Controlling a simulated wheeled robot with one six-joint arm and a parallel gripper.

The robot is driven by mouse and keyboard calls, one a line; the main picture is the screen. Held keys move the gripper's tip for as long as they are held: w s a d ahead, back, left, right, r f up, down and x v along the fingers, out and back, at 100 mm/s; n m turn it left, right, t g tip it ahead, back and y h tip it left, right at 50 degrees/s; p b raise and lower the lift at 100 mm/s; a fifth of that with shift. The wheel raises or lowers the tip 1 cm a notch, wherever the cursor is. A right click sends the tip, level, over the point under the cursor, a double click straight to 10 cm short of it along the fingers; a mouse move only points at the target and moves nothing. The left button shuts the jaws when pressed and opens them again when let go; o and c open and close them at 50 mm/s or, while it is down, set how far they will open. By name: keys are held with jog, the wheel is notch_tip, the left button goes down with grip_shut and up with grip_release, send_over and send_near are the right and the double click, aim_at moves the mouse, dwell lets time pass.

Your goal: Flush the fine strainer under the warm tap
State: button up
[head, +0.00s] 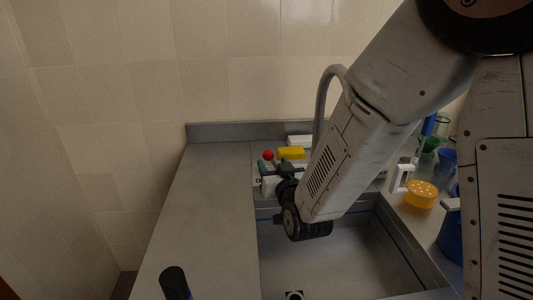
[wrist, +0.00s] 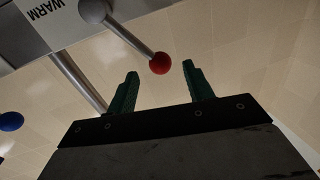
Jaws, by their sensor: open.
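The warm tap's lever (wrist: 132,40) ends in a red ball (wrist: 160,63), beside a plate marked WARM (wrist: 45,12). In the wrist view the ball lies between the tips of my open green fingers, with a gap on each side. In the head view my gripper (head: 274,164) is at the back of the sink, close to the red ball (head: 268,155). The grey curved spout (head: 322,100) rises behind my arm. An orange round piece with pale spots (head: 421,194) sits on the right counter; I cannot tell whether it is the fine strainer.
The sink basin (head: 340,262) looks empty, with a drain at the front. A yellow block (head: 292,153) lies at the back. A white handled piece (head: 400,178) and green and blue vessels crowd the right. A dark cylinder (head: 174,282) stands front left; the left counter (head: 200,215) is otherwise clear.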

aim_at(266, 153)
jog(key=w, duration=0.2)
jog(key=w+a, duration=0.1)
jog(key=w, duration=0.4)
jog(key=shift+w+a, duration=0.15)
jog(key=shift+a, duration=0.1)
